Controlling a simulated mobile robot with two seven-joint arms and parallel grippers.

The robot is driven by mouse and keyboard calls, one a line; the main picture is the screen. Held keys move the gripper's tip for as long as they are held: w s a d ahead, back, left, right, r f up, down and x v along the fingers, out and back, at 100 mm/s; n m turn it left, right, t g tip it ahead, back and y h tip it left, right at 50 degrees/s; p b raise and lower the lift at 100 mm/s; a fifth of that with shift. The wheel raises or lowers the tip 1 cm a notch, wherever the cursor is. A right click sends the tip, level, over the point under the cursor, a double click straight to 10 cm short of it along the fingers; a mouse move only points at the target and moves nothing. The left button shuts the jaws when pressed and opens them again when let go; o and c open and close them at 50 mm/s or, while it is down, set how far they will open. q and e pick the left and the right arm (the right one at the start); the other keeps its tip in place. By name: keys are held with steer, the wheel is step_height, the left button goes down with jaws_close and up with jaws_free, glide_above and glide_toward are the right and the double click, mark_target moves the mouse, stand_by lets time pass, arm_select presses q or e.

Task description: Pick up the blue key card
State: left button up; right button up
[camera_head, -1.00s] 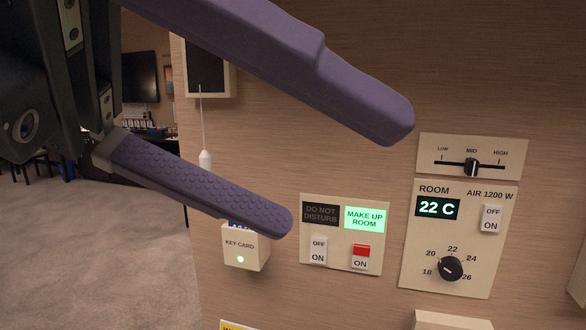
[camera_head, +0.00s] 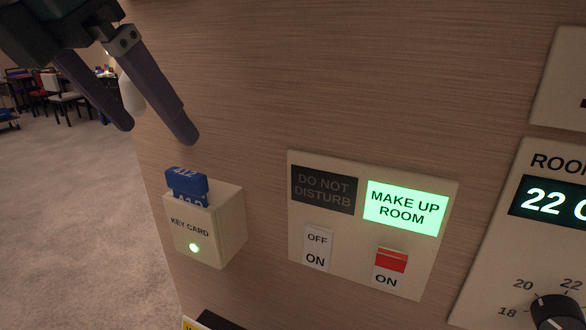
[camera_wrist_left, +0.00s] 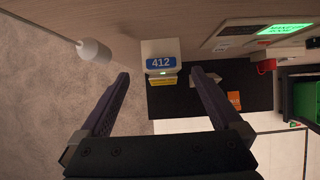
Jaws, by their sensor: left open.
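The blue key card (camera_head: 187,184), marked 412, stands upright in the slot of the white key card holder (camera_head: 226,222) on the wood-grain wall. A green light glows on the holder's front. My left gripper (camera_head: 160,136) is open and empty, above the card and a little to its left in the head view, apart from it. In the left wrist view the card (camera_wrist_left: 161,63) shows beyond the two fingertips (camera_wrist_left: 160,78), roughly centred between them. My right gripper is not in view.
Right of the holder is a switch panel (camera_head: 335,248) with a lit green "make up room" sign. A room climate panel (camera_head: 535,235) is at the right edge. A white hanging pull (camera_head: 131,94) is behind my left fingers. Open carpet (camera_head: 70,220) lies left of the wall edge.

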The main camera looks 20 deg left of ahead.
mark_target(183, 173)
arm_select(q)
steer(key=p+x, duration=0.1)
steer(key=x, duration=0.2)
steer(key=p+x, duration=0.1)
steer(key=x, duration=0.2)
steer(key=shift+s+f, duration=0.3)
steer(key=shift+f, duration=0.05)
steer(key=shift+w+f, duration=0.3)
steer(key=shift+f, duration=0.2)
jaws_close()
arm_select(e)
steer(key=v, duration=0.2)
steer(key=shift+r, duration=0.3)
